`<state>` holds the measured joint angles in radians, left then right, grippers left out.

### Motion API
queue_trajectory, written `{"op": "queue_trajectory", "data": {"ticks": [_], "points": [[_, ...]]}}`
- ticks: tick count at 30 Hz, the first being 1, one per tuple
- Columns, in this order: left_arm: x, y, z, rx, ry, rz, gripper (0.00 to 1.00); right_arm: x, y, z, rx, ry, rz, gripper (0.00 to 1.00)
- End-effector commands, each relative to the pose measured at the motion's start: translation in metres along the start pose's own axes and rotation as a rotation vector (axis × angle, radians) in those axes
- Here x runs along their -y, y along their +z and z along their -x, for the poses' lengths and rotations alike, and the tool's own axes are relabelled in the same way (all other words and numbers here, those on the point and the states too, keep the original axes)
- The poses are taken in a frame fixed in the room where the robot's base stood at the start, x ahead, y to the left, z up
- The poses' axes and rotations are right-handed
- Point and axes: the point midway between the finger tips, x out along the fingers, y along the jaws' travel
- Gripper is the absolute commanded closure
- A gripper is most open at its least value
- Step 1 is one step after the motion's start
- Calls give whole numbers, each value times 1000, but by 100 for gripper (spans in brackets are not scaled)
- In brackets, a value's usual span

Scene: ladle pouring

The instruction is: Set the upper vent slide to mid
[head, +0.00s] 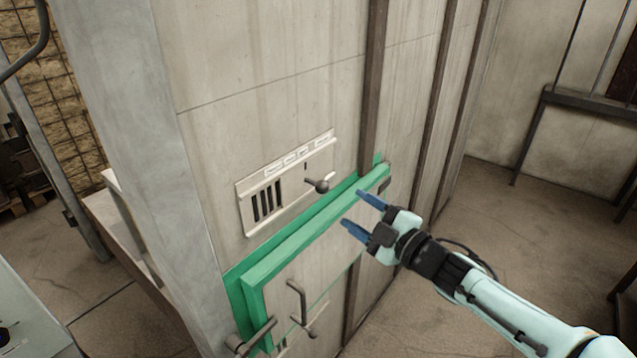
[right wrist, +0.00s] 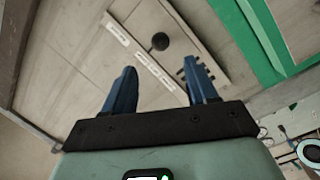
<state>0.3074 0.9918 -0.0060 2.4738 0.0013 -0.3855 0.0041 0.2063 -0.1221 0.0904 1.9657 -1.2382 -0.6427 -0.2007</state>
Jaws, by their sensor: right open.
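The upper vent (head: 287,184) is a pale plate on the wall above the green door frame, with dark slots at its left and a row of small labels along its top. Its slide knob (head: 318,185), dark and round, sits right of the slots. In the right wrist view the knob (right wrist: 160,41) lies ahead, between the lines of my two fingers. My right gripper (head: 353,208) is open and empty, with blue fingers to the right of the knob and apart from it. The label markings are too small to read. My left gripper is not seen.
The green door frame (head: 305,233) juts out just below the vent, and a door handle (head: 299,303) stands out lower down. Upright brown posts (head: 373,85) run along the wall right of the vent. The floor (head: 500,215) at right is open.

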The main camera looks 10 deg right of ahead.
Motion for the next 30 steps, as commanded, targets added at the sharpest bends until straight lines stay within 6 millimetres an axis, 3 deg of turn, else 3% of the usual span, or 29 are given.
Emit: {"op": "queue_trajectory", "data": {"ticks": [9, 15, 21, 29, 30], "points": [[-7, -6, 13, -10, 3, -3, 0, -1, -1, -70, -2, -2, -5, 42], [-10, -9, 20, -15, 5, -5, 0, -1, -1, -100, -2, 0, -6, 42], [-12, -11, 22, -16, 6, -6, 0, 0, 0, -112, 1, -1, -4, 42], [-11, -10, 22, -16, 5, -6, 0, 0, 1, -113, 1, 0, -4, 42], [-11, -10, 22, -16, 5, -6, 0, 0, 1, -112, 1, 0, -4, 52]]}}
